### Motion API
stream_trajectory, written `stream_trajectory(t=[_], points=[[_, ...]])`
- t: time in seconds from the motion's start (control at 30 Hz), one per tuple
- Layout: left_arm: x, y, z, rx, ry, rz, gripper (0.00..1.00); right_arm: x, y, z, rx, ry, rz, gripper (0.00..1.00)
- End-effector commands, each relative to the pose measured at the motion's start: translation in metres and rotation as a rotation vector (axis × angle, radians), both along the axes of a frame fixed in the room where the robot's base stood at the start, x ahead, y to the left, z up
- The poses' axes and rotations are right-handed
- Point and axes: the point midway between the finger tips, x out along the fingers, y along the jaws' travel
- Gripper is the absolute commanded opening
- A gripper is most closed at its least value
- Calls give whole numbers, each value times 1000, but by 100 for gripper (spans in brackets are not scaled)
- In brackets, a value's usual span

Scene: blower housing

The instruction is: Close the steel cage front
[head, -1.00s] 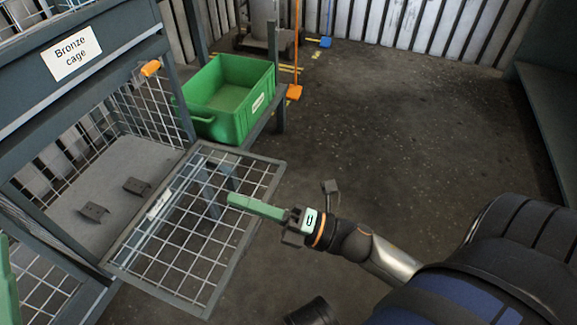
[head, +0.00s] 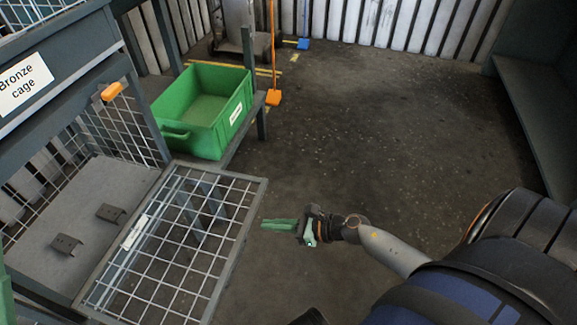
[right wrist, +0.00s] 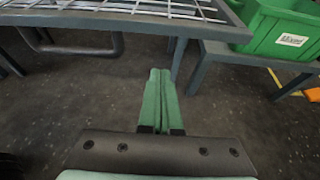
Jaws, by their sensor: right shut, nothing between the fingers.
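A wire-mesh cage front (head: 262,190) is swung down and lies about level, open, in front of a cage. Its small label is unreadable, so I cannot tell whether it is the steel one. The sign (head: 22,82) on the beam above reads "Bronze cage". The front's mesh and frame also show at the top of the right wrist view (right wrist: 150,22). My right gripper (head: 264,224) is shut and empty, just right of the front's outer edge and apart from it in the picture. A green sliver (head: 5,300) at the left edge looks like my left gripper; its jaws are hidden.
Two small dark brackets (head: 66,245) lie on the cage floor. An orange latch (head: 111,91) sits at the opening's upper corner. A green bin (head: 203,140) stands on a low bench behind the front. Open floor (head: 370,130) lies to the right.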

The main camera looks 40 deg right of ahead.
Motion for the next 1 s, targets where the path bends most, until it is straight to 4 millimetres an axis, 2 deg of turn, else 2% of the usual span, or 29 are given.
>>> stream_trajectory(t=[0.13,0.2,0.4,1.0], points=[[0,-2,-9,4,6,-10,0,24,19,-12,3,-4,1,0],[0,-3,1,10,9,-11,0,21,17,9,-1,-3,2,0],[-2,-3,11,19,-11,-5,0,21,17,27,1,0,0,0],[-2,0,16,6,-18,9,0,21,16,32,0,3,-1,0]])
